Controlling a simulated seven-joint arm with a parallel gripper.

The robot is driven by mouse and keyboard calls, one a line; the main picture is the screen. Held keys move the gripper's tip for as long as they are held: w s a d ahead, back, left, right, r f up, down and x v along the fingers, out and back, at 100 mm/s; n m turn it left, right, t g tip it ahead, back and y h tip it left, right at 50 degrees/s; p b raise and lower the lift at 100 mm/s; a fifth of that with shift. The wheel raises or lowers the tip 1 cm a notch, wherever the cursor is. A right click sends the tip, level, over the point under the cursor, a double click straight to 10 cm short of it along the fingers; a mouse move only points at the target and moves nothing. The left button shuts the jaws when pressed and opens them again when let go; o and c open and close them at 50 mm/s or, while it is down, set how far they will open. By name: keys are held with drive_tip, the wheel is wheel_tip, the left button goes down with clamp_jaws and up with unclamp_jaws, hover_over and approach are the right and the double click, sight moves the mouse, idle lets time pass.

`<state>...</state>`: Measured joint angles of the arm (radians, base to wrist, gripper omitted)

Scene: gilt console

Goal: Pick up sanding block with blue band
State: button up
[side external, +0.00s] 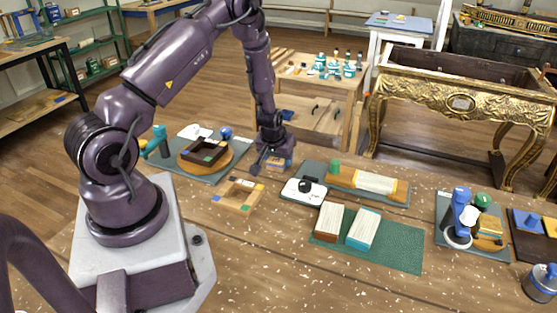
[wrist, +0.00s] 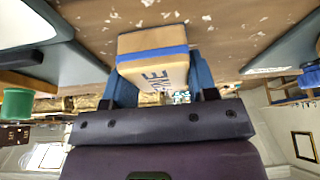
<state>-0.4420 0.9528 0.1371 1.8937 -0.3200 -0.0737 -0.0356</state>
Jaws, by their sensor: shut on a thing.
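The sanding block with the blue band (wrist: 152,40) is a tan block with a blue stripe across it and dark lettering on one face. In the wrist view it sits between the two blue fingers of my gripper (wrist: 160,75), which is shut on it. In the side view my gripper (side external: 272,166) is over the wooden bench, between the round turntable and the white scale. Only a small tan part of the block shows there between the fingers. The gap between block and bench is hard to judge.
The round wooden turntable (side external: 226,150) is at left, a white scale (side external: 303,191) at right. Two bristled blocks (side external: 328,222) (side external: 363,231) stand on a green mat (side external: 398,245). The front bench is mostly clear.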

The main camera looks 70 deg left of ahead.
drive_tip(key=shift+r, duration=0.5)
wheel_tip(320, 180, up, 3)
drive_tip(key=shift+f, duration=0.2)
drive_tip(key=s+d+r, duration=0.8)
drive_tip(key=s+r, duration=0.1)
drive_tip(key=s, duration=0.2)
drive_tip(key=shift+s+r, duration=0.2)
drive_tip(key=shift+s, duration=0.05)
drive_tip(key=shift+o, duration=1.2)
drive_tip(key=shift+c, duration=0.7)
